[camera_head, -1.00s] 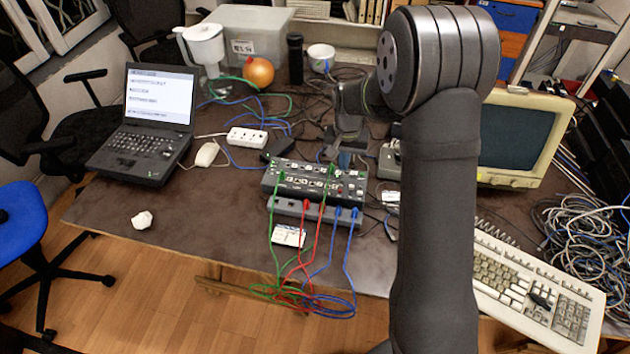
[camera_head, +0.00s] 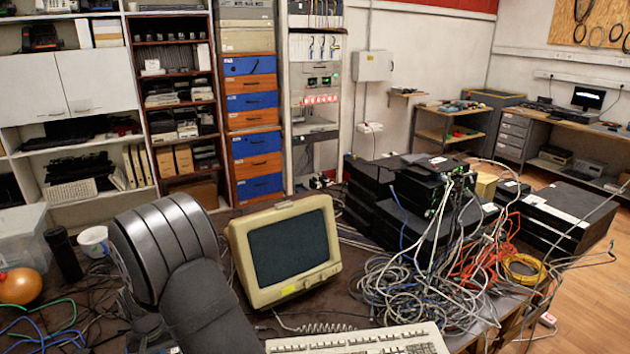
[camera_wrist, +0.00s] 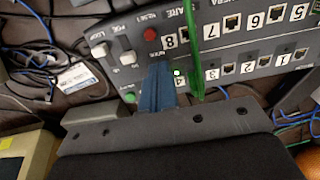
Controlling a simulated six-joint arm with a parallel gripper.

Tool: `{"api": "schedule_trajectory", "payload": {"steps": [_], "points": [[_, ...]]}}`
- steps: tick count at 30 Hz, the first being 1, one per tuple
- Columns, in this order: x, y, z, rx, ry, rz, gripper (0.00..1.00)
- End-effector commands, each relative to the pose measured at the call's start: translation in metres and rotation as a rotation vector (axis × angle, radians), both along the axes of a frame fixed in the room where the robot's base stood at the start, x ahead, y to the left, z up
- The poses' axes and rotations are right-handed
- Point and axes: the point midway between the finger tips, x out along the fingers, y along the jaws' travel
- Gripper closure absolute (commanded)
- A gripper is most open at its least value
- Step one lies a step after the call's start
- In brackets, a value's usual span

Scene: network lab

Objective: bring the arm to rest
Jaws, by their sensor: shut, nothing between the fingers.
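In the wrist view my gripper (camera_wrist: 160,88) is shut and empty, its narrow blue fingers together. It hangs over a dark grey switch panel (camera_wrist: 213,60) with numbered ports in two rows. A green cable (camera_wrist: 193,45) crosses the panel just right of the fingertips, beside a lit green LED. The fingers cover part of the panel's face; I cannot tell whether they touch it. In the head view my arm fills the lower left, and my gripper cannot be made out there.
A beige monitor (camera_head: 285,248) and a keyboard (camera_head: 365,341) stand right of my arm. A heap of loose cables (camera_head: 425,285) and stacked black boxes (camera_head: 375,200) lie further right. An orange ball (camera_head: 19,287) and a white cup (camera_head: 94,241) are at the left.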

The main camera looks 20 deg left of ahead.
Motion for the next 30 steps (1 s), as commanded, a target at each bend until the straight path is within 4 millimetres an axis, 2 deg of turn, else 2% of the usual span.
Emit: {"api": "schedule_trajectory", "payload": {"steps": [9,13,17,21,22,24,29,30], "points": [[0.0,0.0,0.0,0.001,-0.001,0.0,1.0],[0.0,0.0,0.006,0.002,-0.001,0.0,1.0],[0.0,0.001,0.023,0.004,-0.002,0.0,1.0],[0.0,0.001,0.05,0.005,-0.002,0.0,1.0],[0.0,0.0,0.047,0.0,0.0,0.0,1.0],[0.0,-0.001,0.027,-0.005,0.002,0.0,1.0],[0.0,-0.001,-0.005,-0.004,0.002,0.0,1.0],[0.0,0.001,0.008,0.005,-0.002,0.0,1.0]]}}
